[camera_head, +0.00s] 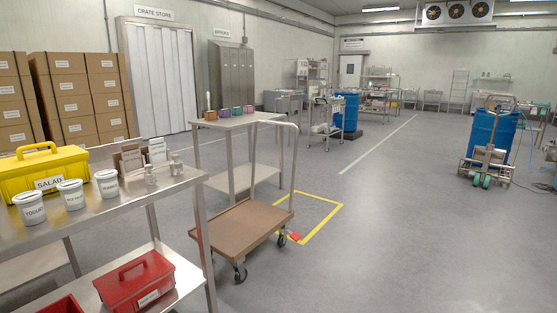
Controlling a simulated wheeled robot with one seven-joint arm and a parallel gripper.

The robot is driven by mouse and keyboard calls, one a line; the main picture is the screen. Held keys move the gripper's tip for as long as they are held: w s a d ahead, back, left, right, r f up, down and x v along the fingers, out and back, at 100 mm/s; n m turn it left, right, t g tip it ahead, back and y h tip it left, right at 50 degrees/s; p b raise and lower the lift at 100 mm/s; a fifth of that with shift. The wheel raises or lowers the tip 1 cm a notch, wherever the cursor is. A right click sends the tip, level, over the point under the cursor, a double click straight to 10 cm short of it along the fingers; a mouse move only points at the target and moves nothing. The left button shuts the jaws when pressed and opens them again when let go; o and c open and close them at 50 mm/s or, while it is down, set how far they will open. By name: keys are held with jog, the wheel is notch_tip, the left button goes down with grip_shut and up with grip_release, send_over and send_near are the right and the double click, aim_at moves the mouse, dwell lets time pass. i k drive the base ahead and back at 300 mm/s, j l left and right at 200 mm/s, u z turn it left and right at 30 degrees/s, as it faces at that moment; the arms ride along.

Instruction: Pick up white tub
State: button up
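Three white tubs with dark lettering stand in a row on the steel table at the left. The left tub (30,208) reads like "YOGURT", the middle tub (71,194) has a label too small to read surely, and the right tub (107,183) also bears small lettering. The steel table (95,215) has a lower shelf. My gripper is not in view.
Small bottles (150,174) and cards (128,158) stand right of the tubs. A red toolbox (135,283) sits on the lower shelf. A brown trolley (243,226) stands beside the table. The grey floor (400,230) right of the trolley is clear.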

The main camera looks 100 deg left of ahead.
aim_at(107, 182)
jog(key=u, duration=0.45)
jog(key=l+u, duration=0.1)
jog(key=u, duration=0.8)
jog(key=l+u, duration=0.1)
jog(key=u, duration=0.35)
jog(key=k+u, duration=0.1)
jog(key=u, duration=1.3)
jog(key=k+u, duration=0.1)
jog(key=u, duration=0.35)
